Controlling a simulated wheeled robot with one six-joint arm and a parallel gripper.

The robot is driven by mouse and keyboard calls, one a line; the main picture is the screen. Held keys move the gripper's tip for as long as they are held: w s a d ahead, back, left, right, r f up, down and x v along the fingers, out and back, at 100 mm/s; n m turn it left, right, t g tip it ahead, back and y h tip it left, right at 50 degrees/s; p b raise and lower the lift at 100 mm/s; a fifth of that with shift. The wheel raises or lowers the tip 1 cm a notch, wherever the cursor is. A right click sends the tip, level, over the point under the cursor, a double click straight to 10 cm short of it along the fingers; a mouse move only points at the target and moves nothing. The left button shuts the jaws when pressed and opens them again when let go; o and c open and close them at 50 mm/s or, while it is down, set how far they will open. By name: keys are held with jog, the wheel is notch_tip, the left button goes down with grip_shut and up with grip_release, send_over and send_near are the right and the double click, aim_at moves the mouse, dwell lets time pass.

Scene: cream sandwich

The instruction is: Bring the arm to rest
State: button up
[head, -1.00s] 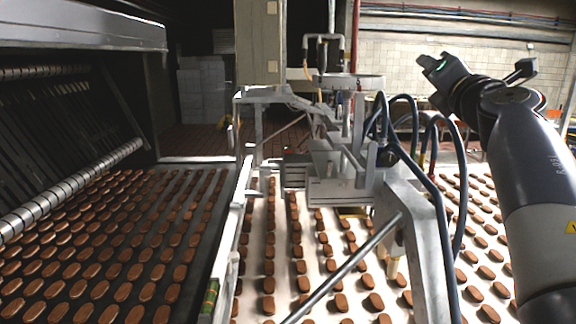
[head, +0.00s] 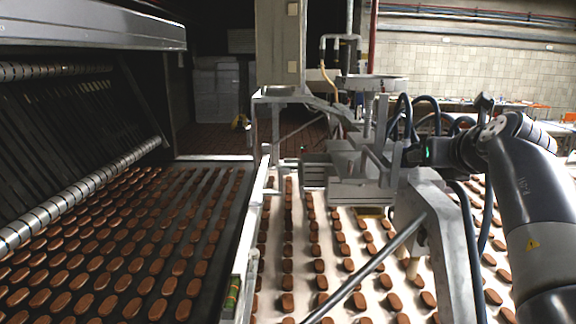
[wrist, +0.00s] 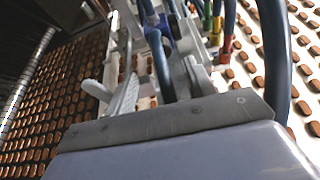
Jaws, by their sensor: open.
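My arm comes in from the right side of the head view. It bends at the elbow, and the forearm points left. My gripper (head: 424,153) is at its left end, dark with a small green light, in front of the right part of the metal depositing machine (head: 352,185). Its fingers are small and dark against the machine and hoses, but the jaws are open. I see nothing held. In the wrist view no fingers are clear. A broad grey block with a metal strip (wrist: 170,122) fills the bottom there, close to the camera.
Blue hoses (head: 470,230) and a slanted metal rod (head: 375,262) are close to my arm. Rows of brown biscuits lie on the white belt (head: 300,245) and on the dark belt (head: 215,225) at left. A concrete post (head: 280,45) stands behind.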

aim_at(414, 174)
jog(key=p+x, duration=0.1)
jog(key=x, duration=0.7)
jog(key=shift+w+d, duration=0.1)
jog(key=shift+w, duration=0.15)
jog(key=shift+d+r+m+p, duration=0.1)
jog(key=shift+m+p, duration=0.3)
jog(key=shift+p, duration=0.25)
jog(key=shift+s+r+m+y+p, duration=0.1)
jog(key=shift+s+m+y+p, duration=0.1)
jog(key=shift+m+y+p, duration=0.3)
jog(key=shift+w+d+f+m+y+p, duration=0.1)
jog(key=shift+f+m+y+p, duration=0.15)
jog(key=shift+m+y+p, duration=0.5)
